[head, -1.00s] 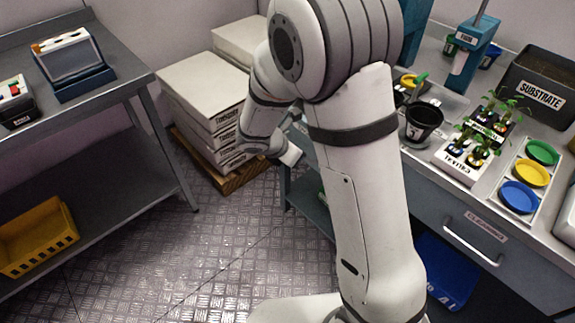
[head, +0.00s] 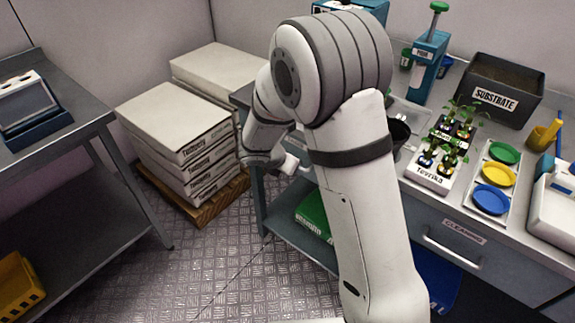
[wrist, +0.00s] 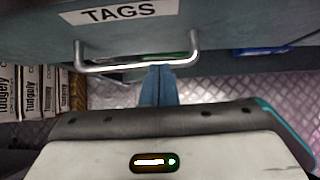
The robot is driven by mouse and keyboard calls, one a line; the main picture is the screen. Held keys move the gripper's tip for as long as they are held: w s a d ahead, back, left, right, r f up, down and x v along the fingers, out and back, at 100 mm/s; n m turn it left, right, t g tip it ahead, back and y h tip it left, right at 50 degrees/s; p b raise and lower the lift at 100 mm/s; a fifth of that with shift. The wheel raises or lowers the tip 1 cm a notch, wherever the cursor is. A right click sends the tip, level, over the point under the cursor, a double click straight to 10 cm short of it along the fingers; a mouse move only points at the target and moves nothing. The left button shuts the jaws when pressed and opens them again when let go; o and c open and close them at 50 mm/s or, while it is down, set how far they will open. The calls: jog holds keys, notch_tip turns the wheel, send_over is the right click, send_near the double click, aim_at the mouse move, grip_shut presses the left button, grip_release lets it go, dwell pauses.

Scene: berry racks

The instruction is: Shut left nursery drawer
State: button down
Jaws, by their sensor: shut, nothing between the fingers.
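In the wrist view a grey drawer front (wrist: 225,22) with a white TAGS label (wrist: 130,12) fills the top. Its metal bar handle (wrist: 105,66) stretches across below the label. My gripper (wrist: 158,72) has its blue fingers together and empty, with the tips right at the middle of the handle bar. I cannot tell whether they touch it. How far this drawer stands out is not clear. The neighbouring drawer with a CLEANING label (head: 463,230) looks closed.
The nursery bench carries a seedling tray (head: 430,178), coloured dishes (head: 491,199) and a substrate bin (head: 475,85). A green box (head: 313,212) lies on its lower shelf. Stacked white cartons (head: 180,120) stand behind on a pallet. A grey table (head: 75,110) is at left. Metal floor between is clear.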

jog(key=s+a+f+p+v, duration=0.1)
jog(key=s+f+p+v, duration=0.1)
jog(key=v, duration=1.1)
jog(key=s+d+r+m+g+y+p, duration=0.1)
jog(key=s+d+r+m+p, duration=0.15)
jog(key=d+r+m, duration=0.3)
jog(key=s+d+r+m+g+p, duration=0.1)
jog(key=s+d+r+m+g, duration=0.1)
jog(key=s+d+r+m, duration=0.35)
jog(key=s+d+r+m+y+p, duration=0.2)
jog(key=s+d+r+m+y, duration=0.2)
jog(key=s+m, duration=0.6)
jog(key=d+m, duration=0.2)
jog(key=m, duration=0.4)
jog(key=shift+s+d+r+m, duration=0.2)
jog(key=shift+s+d+m, duration=0.15)
jog(key=shift+s+m, duration=0.05)
